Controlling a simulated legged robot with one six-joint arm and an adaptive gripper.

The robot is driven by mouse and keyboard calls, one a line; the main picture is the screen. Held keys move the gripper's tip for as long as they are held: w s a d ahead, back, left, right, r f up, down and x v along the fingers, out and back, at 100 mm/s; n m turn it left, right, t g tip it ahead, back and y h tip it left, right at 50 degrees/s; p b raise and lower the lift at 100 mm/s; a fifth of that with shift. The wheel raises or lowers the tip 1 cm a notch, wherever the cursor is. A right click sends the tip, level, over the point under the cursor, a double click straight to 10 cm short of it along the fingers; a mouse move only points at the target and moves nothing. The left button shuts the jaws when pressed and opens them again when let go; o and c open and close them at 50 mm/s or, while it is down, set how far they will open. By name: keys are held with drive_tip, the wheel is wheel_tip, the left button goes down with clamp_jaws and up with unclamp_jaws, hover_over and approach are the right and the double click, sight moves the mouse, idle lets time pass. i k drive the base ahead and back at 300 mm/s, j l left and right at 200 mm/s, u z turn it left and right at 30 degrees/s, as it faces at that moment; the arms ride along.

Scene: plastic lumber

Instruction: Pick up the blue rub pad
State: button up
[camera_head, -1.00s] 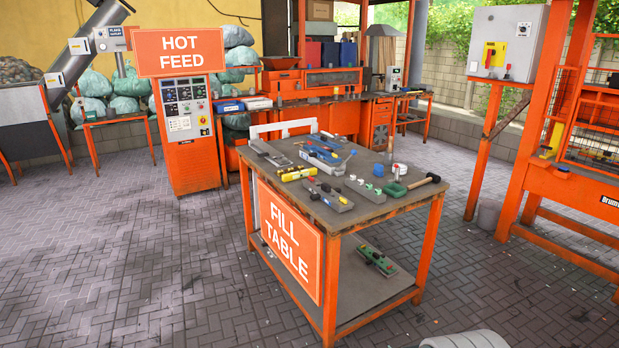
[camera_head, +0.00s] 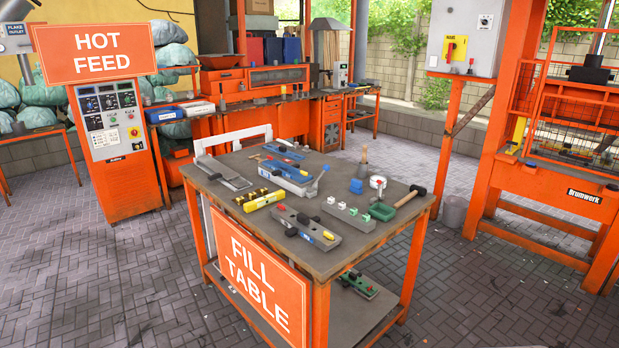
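A small blue block (camera_head: 356,186), which looks like the blue rub pad, lies on the right half of the fill table (camera_head: 215,187). It sits left of a white round item with a red top (camera_head: 377,183) and behind a grey block with white and green pieces (camera_head: 347,214). A larger blue tool (camera_head: 290,172) lies further left and back on the same table. My gripper is not in view.
An orange press frame (camera_head: 490,150) stands right. Paved floor (camera_head: 480,290) is clear to the right and front left.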

sight(356, 186)
drive_tip(key=i+u, duration=0.2)
drive_tip(key=i, duration=0.15)
drive_tip(key=i+l+u, duration=0.55)
drive_tip(key=l, duration=0.35)
drive_tip(key=i+l+u, duration=0.15)
drive_tip(key=i+l, duration=0.15)
drive_tip(key=i+l+u, duration=0.2)
drive_tip(key=l, duration=0.25)
drive_tip(key=l+u, duration=0.35)
drive_tip(key=l, duration=0.7)
drive_tip(key=k+l+u, duration=0.1)
drive_tip(key=l+u, duration=0.3)
drive_tip(key=l, duration=0.65)
drive_tip(key=l+u, duration=0.2)
drive_tip(key=l, duration=0.35)
drive_tip(key=l+u, duration=0.25)
drive_tip(key=l, duration=0.25)
drive_tip(key=k+l+u, duration=0.2)
drive_tip(key=l, duration=0.3)
drive_tip(key=i+l+u, duration=0.15)
drive_tip(key=l, duration=0.2)
drive_tip(key=i+l+u, duration=0.2)
drive_tip(key=l, duration=0.15)
drive_tip(key=l+u, duration=0.15)
drive_tip(key=l, duration=0.2)
drive_tip(key=i, duration=0.05)
